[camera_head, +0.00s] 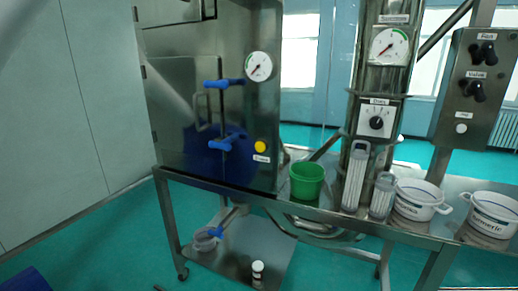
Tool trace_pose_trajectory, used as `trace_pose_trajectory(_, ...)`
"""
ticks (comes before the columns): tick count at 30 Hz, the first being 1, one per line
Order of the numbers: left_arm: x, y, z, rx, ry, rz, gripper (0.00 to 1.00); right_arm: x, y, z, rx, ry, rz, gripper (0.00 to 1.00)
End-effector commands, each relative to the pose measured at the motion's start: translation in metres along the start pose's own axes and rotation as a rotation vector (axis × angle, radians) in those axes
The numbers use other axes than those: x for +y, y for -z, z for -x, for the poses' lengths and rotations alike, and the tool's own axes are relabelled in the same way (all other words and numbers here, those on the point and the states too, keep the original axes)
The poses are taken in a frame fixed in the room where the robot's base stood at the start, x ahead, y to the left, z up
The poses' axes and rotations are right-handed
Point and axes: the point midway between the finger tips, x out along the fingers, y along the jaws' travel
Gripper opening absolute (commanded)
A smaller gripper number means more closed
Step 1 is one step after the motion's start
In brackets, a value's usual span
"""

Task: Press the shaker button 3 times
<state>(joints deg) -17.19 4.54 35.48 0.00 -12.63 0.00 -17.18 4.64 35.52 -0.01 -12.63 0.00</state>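A round yellow button (260,147) sits low on the right part of the steel cabinet front (240,110), with a small label under it too small to read for sure. A round white button (461,128) sits on the grey control panel (455,105) at the right, under another small label. I cannot tell from the labels which one is the shaker button. Nothing touches either button. Neither of my grippers shows in this view.
Blue valve handles (223,84) stick out from the cabinet near a gauge (259,66). A green bucket (306,180), clear cylinders (355,175) and white tubs (420,200) stand on the steel bench. A dial box (378,118) is above them. Open floor (110,240) lies at the left.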

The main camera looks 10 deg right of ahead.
Motion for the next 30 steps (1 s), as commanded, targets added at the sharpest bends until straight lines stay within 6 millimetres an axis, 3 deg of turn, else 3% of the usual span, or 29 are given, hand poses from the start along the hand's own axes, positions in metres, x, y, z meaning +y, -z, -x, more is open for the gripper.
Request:
trace_pose_trajectory(1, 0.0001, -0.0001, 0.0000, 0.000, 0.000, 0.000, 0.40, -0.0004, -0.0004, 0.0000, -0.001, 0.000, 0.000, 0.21)
trace_pose_trajectory(6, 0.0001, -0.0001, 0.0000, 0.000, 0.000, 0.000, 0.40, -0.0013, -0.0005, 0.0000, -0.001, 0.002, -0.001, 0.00)
trace_pose_trajectory(30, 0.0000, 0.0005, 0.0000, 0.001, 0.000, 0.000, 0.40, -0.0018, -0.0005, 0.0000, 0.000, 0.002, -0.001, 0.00)
